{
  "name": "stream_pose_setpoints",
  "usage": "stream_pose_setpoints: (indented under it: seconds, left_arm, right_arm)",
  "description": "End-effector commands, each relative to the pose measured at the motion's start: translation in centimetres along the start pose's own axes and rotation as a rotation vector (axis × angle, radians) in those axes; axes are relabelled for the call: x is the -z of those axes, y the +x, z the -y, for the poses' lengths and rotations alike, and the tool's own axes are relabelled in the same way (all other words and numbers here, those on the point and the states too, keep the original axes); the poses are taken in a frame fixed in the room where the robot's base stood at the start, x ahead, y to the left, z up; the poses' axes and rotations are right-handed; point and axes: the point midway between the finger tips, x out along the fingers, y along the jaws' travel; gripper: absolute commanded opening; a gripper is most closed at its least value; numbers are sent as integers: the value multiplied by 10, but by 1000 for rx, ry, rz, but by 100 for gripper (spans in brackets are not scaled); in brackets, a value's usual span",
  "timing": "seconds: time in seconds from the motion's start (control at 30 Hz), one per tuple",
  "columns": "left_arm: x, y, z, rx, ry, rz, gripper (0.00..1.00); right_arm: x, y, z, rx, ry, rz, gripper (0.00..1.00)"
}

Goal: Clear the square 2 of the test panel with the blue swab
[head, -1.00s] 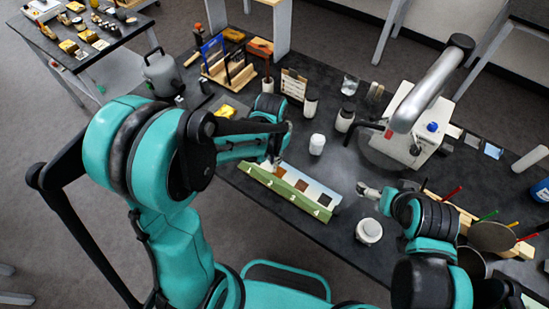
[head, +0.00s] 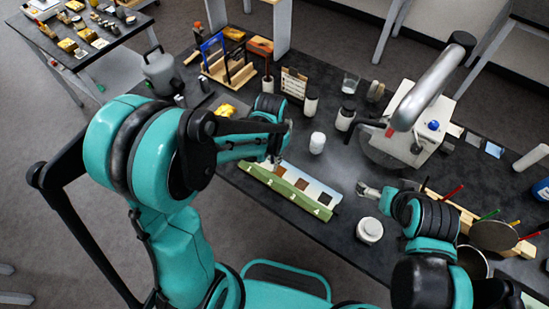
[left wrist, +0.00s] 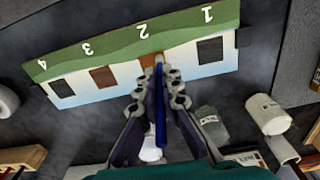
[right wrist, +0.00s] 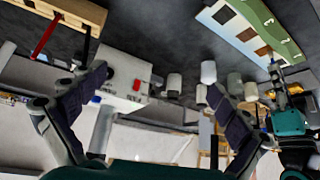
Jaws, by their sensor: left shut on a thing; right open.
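The test panel (head: 296,192) lies on the dark bench, with a green numbered strip and a pale strip bearing brown and dark squares. In the left wrist view, square 2 (left wrist: 146,59) is a brown patch below the number 2, partly hidden by the swab tip. My left gripper (left wrist: 160,85) is shut on the blue swab (left wrist: 161,125), whose pale tip is over square 2; I cannot tell whether it touches. Square 1 (left wrist: 210,50) is dark, square 3 (left wrist: 103,76) brown, square 4 (left wrist: 61,88) dark. My right gripper (head: 362,190) is open and empty, right of the panel.
A white jar (head: 317,143) stands behind the panel, and a lidded white jar (head: 369,230) stands to its right. A swab rack (head: 228,68) is at the back left. A white instrument (head: 415,135) with a grey arm stands at the back right.

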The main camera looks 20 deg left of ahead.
Motion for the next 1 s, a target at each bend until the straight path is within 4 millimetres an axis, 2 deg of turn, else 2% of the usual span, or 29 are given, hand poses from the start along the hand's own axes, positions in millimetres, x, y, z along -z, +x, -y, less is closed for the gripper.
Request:
stream_pose_setpoints:
  seconds: [0.27, 0.73, 1.0]
  left_arm:
    - [0, 0, -2, 0, 1, 0, 0]
    - [1, 2, -27, -2, 1, 0, 0]
    - [0, 2, -18, -1, -2, 0, 0]
  right_arm:
    - [0, 0, 0, 0, 0, 0, 100]
    - [-2, 2, 0, 0, 0, 0, 100]
    - [-2, 2, 0, 0, 0, 0, 100]
